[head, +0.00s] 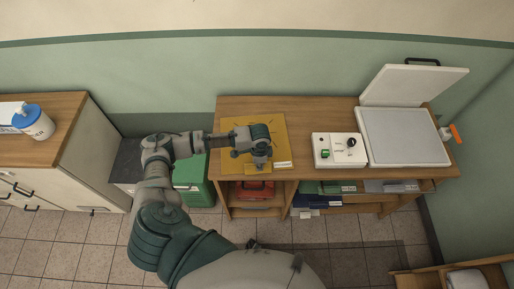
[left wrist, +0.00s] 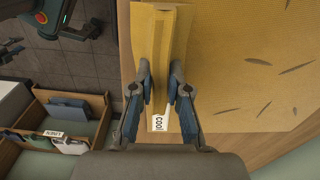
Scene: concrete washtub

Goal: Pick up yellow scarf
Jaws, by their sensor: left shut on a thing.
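The yellow scarf (head: 233,165) lies spread flat on the wooden table, with dark leaf-like marks on it; it also shows in the left wrist view (left wrist: 240,65). Its front edge is folded into a raised ridge (left wrist: 163,50), and a white tag with letters (left wrist: 159,123) sits at the end of that ridge. My left gripper (head: 260,165) is over the scarf's front edge. In the left wrist view its two fingers (left wrist: 160,92) stand on either side of the ridge and are shut on it. My right gripper is not in view.
A white box with knobs (head: 339,150) and a white lidded device (head: 404,136) stand on the table (head: 300,112) to the right. Shelves below hold a red item (head: 255,190) and folded cloths. A green bin (head: 195,180) stands left of the table.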

